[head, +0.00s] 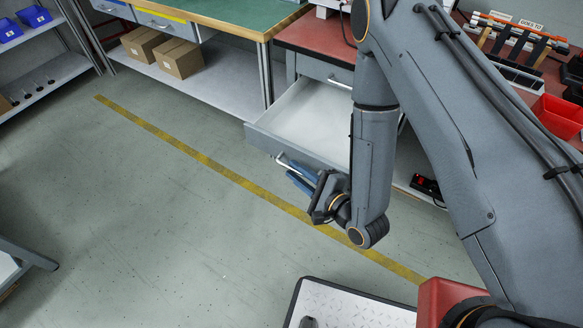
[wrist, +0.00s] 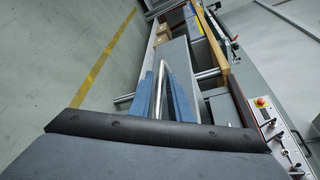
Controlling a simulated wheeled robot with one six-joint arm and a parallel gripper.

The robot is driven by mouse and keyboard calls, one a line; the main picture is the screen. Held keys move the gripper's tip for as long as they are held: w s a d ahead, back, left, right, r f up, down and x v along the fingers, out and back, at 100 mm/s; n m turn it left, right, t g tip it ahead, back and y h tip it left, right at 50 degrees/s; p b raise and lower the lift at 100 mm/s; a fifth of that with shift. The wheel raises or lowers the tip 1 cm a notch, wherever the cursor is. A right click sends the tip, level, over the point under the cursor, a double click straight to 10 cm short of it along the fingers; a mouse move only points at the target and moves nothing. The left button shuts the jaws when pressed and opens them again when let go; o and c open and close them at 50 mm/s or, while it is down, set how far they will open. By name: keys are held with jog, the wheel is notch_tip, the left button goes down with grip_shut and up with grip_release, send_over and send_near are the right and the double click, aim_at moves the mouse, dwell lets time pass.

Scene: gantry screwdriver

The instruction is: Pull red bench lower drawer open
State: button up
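The red bench (head: 308,39) stands at the top middle of the head view. Its grey lower drawer (head: 304,112) is pulled well out, and its pale empty inside shows. The upper drawer (head: 318,68) is in its closed position. The silver bar handle (head: 283,160) is on the lower drawer's front. My gripper (head: 294,176) is at this handle, with its blue fingers beside the drawer front. In the wrist view, the handle (wrist: 161,88) runs between the two blue fingers (wrist: 163,98). The fingers look closed around it, though the exact contact is partly hidden.
A green-topped bench (head: 225,22) with cardboard boxes (head: 180,58) on its lower shelf stands left of the red bench. A yellow line (head: 205,160) crosses the clear floor. A red bin (head: 558,116) sits on the bench at right.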

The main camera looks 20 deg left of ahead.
jog(key=v, duration=0.5)
jog(key=shift+d, duration=0.15)
dwell(0.3)
